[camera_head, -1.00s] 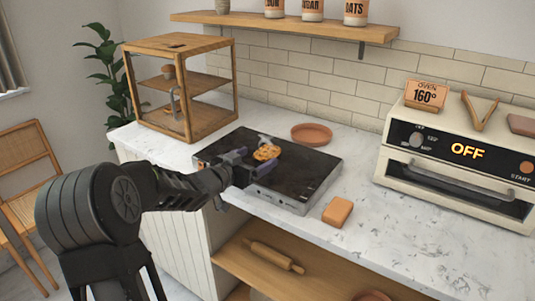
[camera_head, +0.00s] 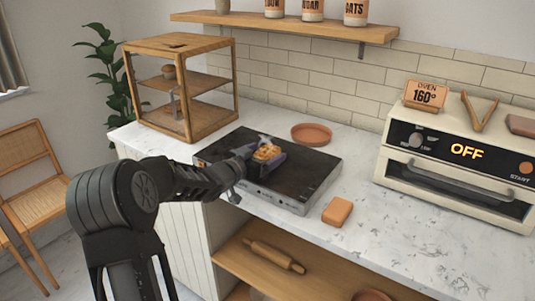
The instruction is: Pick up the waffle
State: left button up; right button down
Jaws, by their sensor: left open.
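The waffle (camera_head: 267,152) is a small golden-brown round piece over the dark top of the flat cooking plate (camera_head: 225,149) on the counter. My left gripper (camera_head: 264,154) reaches in from the left, with its purple-grey fingers on either side of the waffle. The jaws are open, and I cannot tell whether a finger touches the waffle. Part of the waffle's edge is hidden by the fingers. My right gripper is not in view.
A terracotta dish (camera_head: 311,134) sits behind the plate and an orange-brown block (camera_head: 337,212) lies in front of it. A wooden display case (camera_head: 183,88) stands at the left, and a cream oven (camera_head: 455,170) showing OFF at the right. Marble counter is free between plate and oven.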

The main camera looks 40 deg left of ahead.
aim_at(264, 153)
pick_arm(q)
jog(key=shift+c, duration=0.3)
jog(key=c, duration=1.5)
notch_tip(264, 153, up, 10)
jog(key=shift+p, duration=1.1)
jog(key=shift+c, duration=0.2)
